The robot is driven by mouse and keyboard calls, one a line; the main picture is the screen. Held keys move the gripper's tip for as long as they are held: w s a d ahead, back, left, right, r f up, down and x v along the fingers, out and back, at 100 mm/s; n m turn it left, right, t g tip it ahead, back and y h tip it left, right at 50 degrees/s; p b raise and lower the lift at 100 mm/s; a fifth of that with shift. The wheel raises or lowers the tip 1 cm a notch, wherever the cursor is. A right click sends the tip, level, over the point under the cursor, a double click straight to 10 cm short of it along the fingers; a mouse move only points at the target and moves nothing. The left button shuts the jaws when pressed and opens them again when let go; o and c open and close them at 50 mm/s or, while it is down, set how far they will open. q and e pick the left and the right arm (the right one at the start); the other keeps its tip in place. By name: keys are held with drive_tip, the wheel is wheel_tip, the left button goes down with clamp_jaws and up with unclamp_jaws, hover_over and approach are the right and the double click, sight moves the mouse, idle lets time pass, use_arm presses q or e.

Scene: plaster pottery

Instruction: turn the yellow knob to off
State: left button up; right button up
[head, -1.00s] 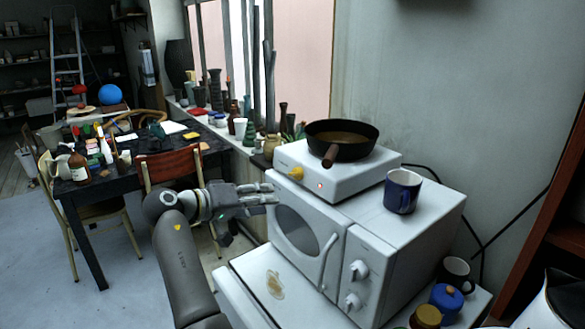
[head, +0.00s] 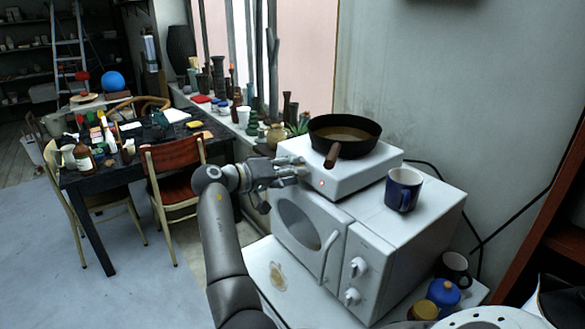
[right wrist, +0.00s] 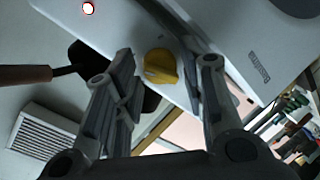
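The yellow knob (right wrist: 160,67) is on the front face of the white hot plate (head: 348,178). In the right wrist view it shows between the two fingers, with a gap on each side. In the head view my gripper hides the knob. My right gripper (head: 298,170) is open at the hot plate's front left, and its open fingers (right wrist: 168,62) also show in the right wrist view. A small red light (head: 320,183) glows on the hot plate's front. My left gripper is not in view.
A dark pan (head: 344,137) sits on the hot plate, its brown handle (head: 332,156) pointing forward. The hot plate rests on a white microwave (head: 330,240) beside a blue mug (head: 403,190). Jars stand lower right. A cluttered table and chairs (head: 172,165) stand left.

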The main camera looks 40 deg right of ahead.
drive_tip(key=shift+d, duration=0.1)
drive_tip(key=c, duration=0.7)
drive_tip(key=shift+c, duration=0.2)
drive_tip(key=n+p, duration=0.5)
drive_tip(key=n+g+p, duration=0.1)
drive_tip(key=n+p, duration=0.4)
drive_tip(key=shift+w+r+n, duration=0.1)
drive_tip(key=shift+r+n, duration=0.1)
drive_tip(key=shift+n, duration=0.2)
drive_tip(key=shift+f+n+p, duration=0.1)
drive_tip(key=shift+n+p, duration=0.75)
drive_tip(key=shift+n, duration=0.25)
drive_tip(key=shift+c, duration=0.2)
